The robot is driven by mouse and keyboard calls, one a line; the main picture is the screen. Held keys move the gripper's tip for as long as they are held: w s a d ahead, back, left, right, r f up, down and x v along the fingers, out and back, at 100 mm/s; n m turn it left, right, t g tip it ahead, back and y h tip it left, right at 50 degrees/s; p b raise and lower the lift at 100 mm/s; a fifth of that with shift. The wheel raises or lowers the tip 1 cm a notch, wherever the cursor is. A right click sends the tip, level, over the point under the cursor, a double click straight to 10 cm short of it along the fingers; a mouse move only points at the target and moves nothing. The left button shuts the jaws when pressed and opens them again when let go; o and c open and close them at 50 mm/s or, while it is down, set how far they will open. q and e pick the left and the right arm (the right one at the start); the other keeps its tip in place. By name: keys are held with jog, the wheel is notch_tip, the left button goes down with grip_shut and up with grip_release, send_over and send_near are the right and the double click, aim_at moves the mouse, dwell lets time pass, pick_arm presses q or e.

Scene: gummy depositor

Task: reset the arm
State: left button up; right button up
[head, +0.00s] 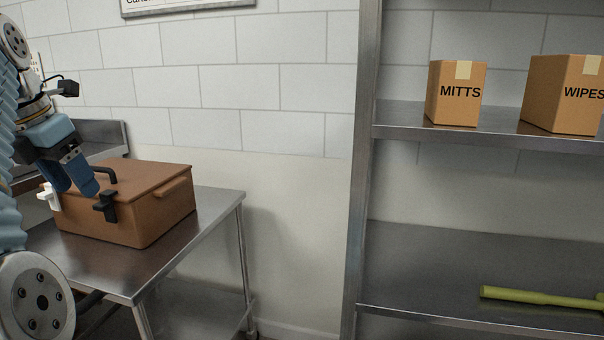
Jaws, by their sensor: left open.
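My left gripper (72,188) is blue and comes in from the left, pointing down. From this view I cannot tell whether the fingers touch the box. No object shows between them. My right gripper is out of view.
The box stands on a steel table (215,208) with bare top to its right. A steel shelf unit (362,160) at the right holds a MITTS carton (455,105), a WIPES carton (560,110) and a green rod-like object (535,297). Floor room between them looks narrow.

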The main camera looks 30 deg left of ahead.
pick_arm(q)
jog(key=w+d+f+m, duration=0.1)
jog(key=w+f+m, duration=0.9)
jog(key=w+f, duration=0.95)
jog(key=w+d+f+m+g+h, duration=0.1)
jog(key=w+d+f+m, duration=0.45)
jog(key=f, duration=0.55)
jog(key=w+d+f+m+h, duration=0.1)
jog(key=w+d+f+m, duration=0.45)
jog(key=f, duration=0.65)
jog(key=s+d+f+m+g+h, duration=0.1)
jog(key=s+d+f+m, duration=0.3)
jog(key=d+f, duration=0.65)
jog(key=s+d+f+m+h, duration=0.1)
jog(key=s+d+f+m, duration=0.3)
jog(key=d+f, duration=0.65)
jog(key=s+d+f+m, duration=0.2)
jog(key=s+d+m, duration=0.2)
jog(key=s+d, duration=0.2)
jog(key=s+d+f+m+g+h, duration=0.1)
jog(key=s+d+m, duration=0.3)
jog(key=s, duration=0.5)
jog(key=shift+s+d+f, duration=0.35)
jog(key=shift+d+f, duration=0.4)
jog(key=shift+d, duration=0.45)
jog(key=shift+c, duration=0.4)
